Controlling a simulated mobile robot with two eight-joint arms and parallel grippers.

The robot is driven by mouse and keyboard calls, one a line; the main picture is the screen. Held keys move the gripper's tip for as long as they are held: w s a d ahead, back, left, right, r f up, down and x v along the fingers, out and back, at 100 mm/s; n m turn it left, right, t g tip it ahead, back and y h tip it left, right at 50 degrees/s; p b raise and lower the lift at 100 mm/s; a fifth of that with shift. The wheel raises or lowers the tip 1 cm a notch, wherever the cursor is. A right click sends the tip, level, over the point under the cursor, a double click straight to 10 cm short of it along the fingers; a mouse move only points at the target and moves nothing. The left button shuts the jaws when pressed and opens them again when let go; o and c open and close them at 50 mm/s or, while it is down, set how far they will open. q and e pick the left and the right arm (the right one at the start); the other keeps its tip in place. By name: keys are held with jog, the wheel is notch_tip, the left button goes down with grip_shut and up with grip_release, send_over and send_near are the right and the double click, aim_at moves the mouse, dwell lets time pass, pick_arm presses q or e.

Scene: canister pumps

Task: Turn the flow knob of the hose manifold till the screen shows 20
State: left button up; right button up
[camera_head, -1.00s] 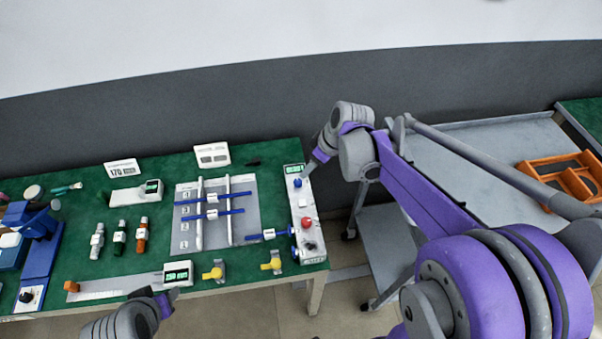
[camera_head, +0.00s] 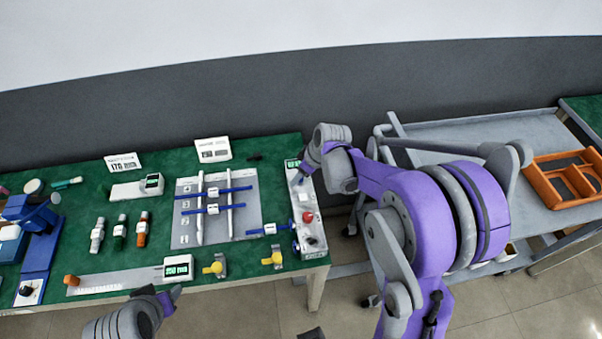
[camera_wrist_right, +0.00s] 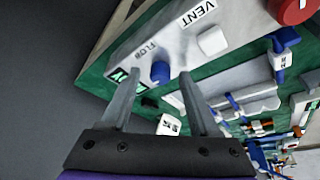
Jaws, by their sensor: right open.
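The hose manifold (camera_head: 311,237) is a long pale box at the table's right edge. Its small green screen (camera_head: 292,164) is at the far end; the digits are too small to read. In the right wrist view the blue flow knob (camera_wrist_right: 160,72) beside the word FLOW appears between the fingertips of my open right gripper (camera_wrist_right: 160,76). I cannot tell whether the fingers are down around it. The left finger partly covers the screen (camera_wrist_right: 122,76). In the head view my right gripper (camera_head: 299,176) hides the knob. My left gripper (camera_head: 168,297) is at the table's front edge, its jaws unclear.
The manifold also carries a red button (camera_head: 307,217) and a white VENT button (camera_wrist_right: 213,40). A grey board with blue-ended tubes (camera_head: 216,208) lies left of it. Yellow valves (camera_head: 273,259) sit near the front edge. A grey cart with an orange tray (camera_head: 545,195) stands to the right.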

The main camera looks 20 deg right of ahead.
grip_shut()
pick_arm(q)
jog(key=shift+f, duration=0.2)
pick_arm(e)
jog(key=shift+m, duration=0.3)
jog(key=shift+a+m+h+b, duration=0.1)
jog(key=shift+m+h+b, duration=0.25)
jog(key=shift+m, duration=0.25)
jog(key=m+h+b, duration=0.1)
jog(key=m, duration=0.2)
jog(key=shift+a+t, duration=0.1)
jog(key=shift+t, duration=0.3)
jog(key=m+h+b, duration=0.1)
jog(key=m, duration=0.2)
jog(key=shift+a+m+h, duration=0.1)
jog(key=shift+m+h, duration=0.15)
jog(key=shift+m, duration=0.15)
pick_arm(q)
jog(key=shift+s+f, duration=0.35)
jog(key=shift+f, duration=0.55)
jog(key=shift+s+f, duration=0.3)
jog(key=shift+f, duration=0.6)
pick_arm(e)
jog(key=shift+m+g+h, duration=0.3)
jog(key=shift+m+h, duration=0.3)
jog(key=shift+m, duration=0.9)
